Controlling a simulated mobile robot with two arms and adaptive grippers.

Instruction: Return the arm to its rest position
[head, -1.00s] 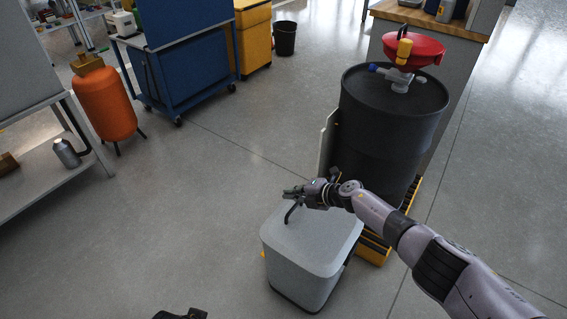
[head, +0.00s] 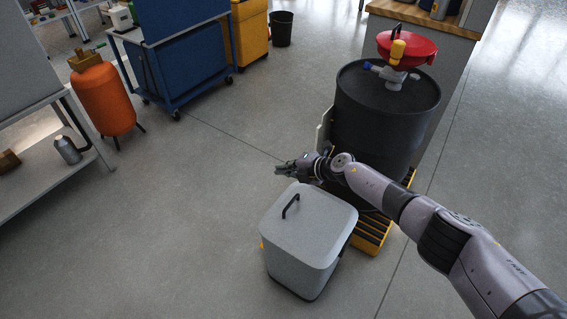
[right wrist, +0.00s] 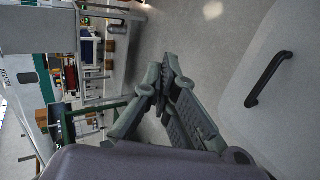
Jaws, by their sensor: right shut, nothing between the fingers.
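My right arm reaches in from the lower right in the head view. My right gripper (head: 283,170) is shut and empty, above and just behind the far edge of a grey lidded bin (head: 310,235). The bin's black handle (head: 291,205) stands free of the gripper. In the right wrist view the fingers (right wrist: 163,85) meet at their tips with nothing between them. The bin's lid and black handle (right wrist: 268,80) lie to their right, apart from them. My left gripper is not in view.
A black drum (head: 385,120) with a red funnel (head: 408,46) stands on a yellow-edged pallet (head: 371,236) close beside my right arm. An orange tank (head: 103,100), a grey bench (head: 60,165) and a blue cart (head: 185,65) are at left. The floor between is clear.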

